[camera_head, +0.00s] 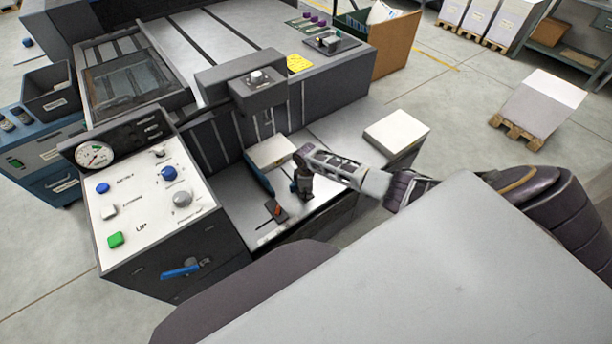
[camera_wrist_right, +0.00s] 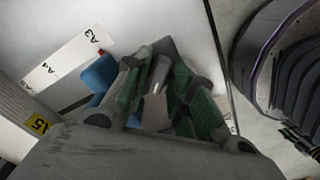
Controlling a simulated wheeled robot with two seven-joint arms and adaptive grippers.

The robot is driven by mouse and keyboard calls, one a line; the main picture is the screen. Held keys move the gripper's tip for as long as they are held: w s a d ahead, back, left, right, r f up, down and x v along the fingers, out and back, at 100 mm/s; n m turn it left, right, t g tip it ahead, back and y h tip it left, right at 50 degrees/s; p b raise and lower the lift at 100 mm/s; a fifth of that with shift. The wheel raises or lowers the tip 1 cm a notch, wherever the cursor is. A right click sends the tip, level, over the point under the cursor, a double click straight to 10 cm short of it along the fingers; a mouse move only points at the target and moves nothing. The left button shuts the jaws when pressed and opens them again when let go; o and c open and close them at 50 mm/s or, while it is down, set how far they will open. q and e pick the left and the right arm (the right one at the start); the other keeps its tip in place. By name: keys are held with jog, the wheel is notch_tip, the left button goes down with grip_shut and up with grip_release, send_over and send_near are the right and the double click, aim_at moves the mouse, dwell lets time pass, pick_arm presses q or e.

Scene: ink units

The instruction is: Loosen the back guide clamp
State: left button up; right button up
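My right gripper (camera_head: 303,190) reaches down to the grey feed table (camera_head: 335,185), beside a blue guide (camera_head: 258,174) and a paper stack (camera_head: 270,151). A small dark clamp with a red-orange lever (camera_head: 275,210) sits on the table to the gripper's lower left, apart from it. In the right wrist view the green-padded fingers (camera_wrist_right: 155,62) are close together, with a narrow light-grey shape between them; I cannot tell whether it is a held part or the table behind. A blue part (camera_wrist_right: 98,76) stands beside the left finger. My left gripper is not in view.
A size scale (camera_wrist_right: 65,62) marked A3 and A4 lies near the fingers. The control panel (camera_head: 150,185) with gauge and knobs stands left of the table. A white paper stack (camera_head: 396,130) is at the right. The grey sensor block (camera_head: 258,88) overhangs behind.

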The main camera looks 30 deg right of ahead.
jog(key=shift+o, duration=0.4)
jog(key=shift+r, duration=0.75)
notch_tip(320, 180, up, 10)
jog(key=shift+r, duration=0.25)
jog(key=shift+a, duration=0.1)
dwell(0.6)
